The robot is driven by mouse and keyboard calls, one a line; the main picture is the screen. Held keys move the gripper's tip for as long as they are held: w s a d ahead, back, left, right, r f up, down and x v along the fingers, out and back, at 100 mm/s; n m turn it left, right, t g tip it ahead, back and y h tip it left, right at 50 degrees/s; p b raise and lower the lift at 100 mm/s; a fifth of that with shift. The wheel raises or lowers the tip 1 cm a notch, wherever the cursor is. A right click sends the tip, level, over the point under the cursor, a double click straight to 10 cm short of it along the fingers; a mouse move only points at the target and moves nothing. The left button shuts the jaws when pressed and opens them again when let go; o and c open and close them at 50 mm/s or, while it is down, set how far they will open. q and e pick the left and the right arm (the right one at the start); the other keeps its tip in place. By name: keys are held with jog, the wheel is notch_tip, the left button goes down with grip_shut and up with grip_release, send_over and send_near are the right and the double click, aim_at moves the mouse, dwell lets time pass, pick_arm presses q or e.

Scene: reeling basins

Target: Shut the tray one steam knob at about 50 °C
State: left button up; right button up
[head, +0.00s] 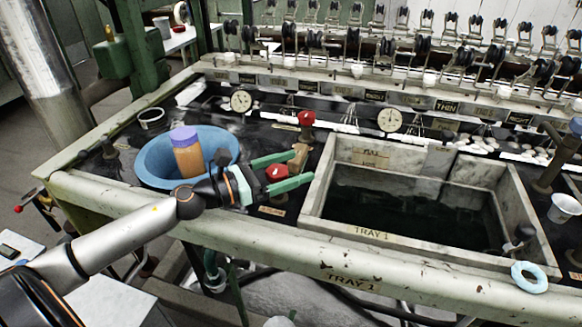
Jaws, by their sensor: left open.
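The tray one basin (327,180) is a stone-walled tank of dark water, labelled TRAY 1 on its front. Two red knobs show left of it: one (277,171) lies in view between my left gripper's fingers, the other (307,118) stands farther back on an upright stem. I cannot tell which is the steam knob. My left gripper (303,165) is open, its green fingers pointing right on either side of the nearer red knob; contact cannot be told. A round dial (390,120) stands behind the basin; its reading is too small to tell. My right gripper is not in view.
A blue bowl (150,165) with an orange, purple-lidded bottle (187,155) stands beside my left wrist. A brown block-like piece (298,158) is near the fingertips. Another dial (241,101) is behind. A light blue ring (529,277) lies at the front right. Reeling spools line the back.

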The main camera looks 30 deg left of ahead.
pick_arm(q)
jog(key=shift+s+a+f, duration=0.2)
jog(key=shift+s+a, duration=0.2)
jog(key=shift+s, duration=0.3)
jog(key=b+v, duration=0.1)
jog(key=v, duration=1)
jog(key=shift+r, duration=0.2)
dwell(0.5)
